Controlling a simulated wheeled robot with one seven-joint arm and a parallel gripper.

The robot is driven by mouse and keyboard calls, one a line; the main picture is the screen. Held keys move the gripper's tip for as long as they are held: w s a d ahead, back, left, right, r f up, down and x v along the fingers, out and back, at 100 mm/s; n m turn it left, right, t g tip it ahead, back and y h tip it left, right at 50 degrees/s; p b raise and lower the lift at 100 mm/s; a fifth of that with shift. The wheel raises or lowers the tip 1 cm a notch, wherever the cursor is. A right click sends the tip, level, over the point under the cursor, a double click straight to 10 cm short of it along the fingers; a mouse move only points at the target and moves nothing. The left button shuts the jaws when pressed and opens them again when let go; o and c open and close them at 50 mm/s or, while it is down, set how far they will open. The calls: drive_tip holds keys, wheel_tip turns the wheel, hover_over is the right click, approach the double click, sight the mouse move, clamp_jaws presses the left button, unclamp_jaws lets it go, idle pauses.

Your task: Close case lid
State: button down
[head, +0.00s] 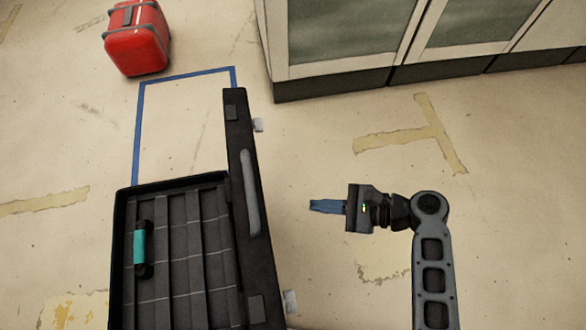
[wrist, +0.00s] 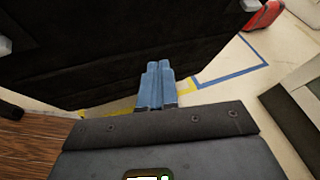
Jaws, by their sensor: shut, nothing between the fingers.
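The dark case (head: 120,262) lies open on the floor at the lower left of the head view, with its inside divided into rows. The lid fills much of the upper wrist view (wrist: 110,60). My gripper (head: 314,206) is to the right of the lid, apart from it in the head view, with its blue fingers pointing left at it. The fingers (wrist: 155,75) are shut together and empty.
A teal-and-black object (head: 140,248) lies inside the case. Blue tape (head: 138,130) marks the floor behind it. A red case (head: 137,40) stands at the upper left. Cabinets (head: 335,78) line the back. Floor around my gripper is clear.

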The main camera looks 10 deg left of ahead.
drive_tip(key=w+d+r+n+g+y+b, duration=0.1)
drive_tip(key=w+r+g+y+b, duration=0.1)
drive_tip(key=w+r+g, duration=0.65)
drive_tip(key=s+a+r, duration=0.1)
drive_tip(key=s+a, duration=0.2)
drive_tip(key=a, duration=0.3)
drive_tip(key=s+a+t+b, duration=0.1)
drive_tip(key=s+a, duration=0.3)
drive_tip(key=a, duration=0.2)
drive_tip(key=shift+s+a+r+n, duration=0.2)
drive_tip(key=shift+s+r+n, duration=0.1)
drive_tip(key=shift+r, duration=0.05)
